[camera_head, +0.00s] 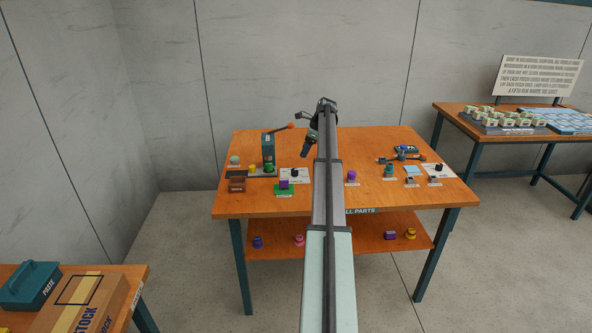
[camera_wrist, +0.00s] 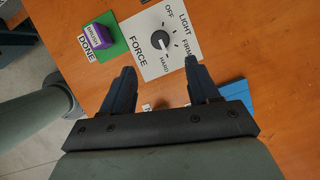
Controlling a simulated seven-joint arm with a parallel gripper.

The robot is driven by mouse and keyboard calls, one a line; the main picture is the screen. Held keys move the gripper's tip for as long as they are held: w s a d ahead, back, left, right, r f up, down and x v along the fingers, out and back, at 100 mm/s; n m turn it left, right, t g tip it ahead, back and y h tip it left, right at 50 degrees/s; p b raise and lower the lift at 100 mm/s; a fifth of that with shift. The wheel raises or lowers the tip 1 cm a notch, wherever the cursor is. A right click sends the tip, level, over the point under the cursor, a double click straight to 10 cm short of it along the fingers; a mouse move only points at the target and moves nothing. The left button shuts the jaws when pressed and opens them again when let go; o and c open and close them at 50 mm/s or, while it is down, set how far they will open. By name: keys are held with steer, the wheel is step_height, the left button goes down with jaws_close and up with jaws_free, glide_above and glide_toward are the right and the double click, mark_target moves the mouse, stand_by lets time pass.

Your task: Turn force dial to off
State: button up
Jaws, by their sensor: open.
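The force dial (camera_wrist: 163,44) is a round black knob on a white card (camera_wrist: 150,68) marked FORCE, with OFF, LIGHT, FIRM and HARD around it. A pale mark shows on the knob, but I cannot tell for sure which setting it points to. In the head view the dial (camera_head: 295,172) is on the left half of the table. My gripper (camera_wrist: 160,66) is open and empty. Its two fingers show either side of the card's lower part, with the knob beyond their tips in the picture. In the head view my arm hides part of the table.
A purple block (camera_wrist: 100,37) on a green pad marked DONE sits left of the card. A blue flat thing (camera_wrist: 238,93) shows right of my gripper. In the head view a lever machine (camera_head: 268,148) stands behind the dial, and another dial card (camera_head: 443,176) lies far right.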

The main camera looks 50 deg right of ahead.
mark_target(295, 170)
steer(key=x, duration=1.1)
steer(key=shift+f, duration=0.3)
steer(key=c, duration=1)
steer(key=shift+c, duration=0.2)
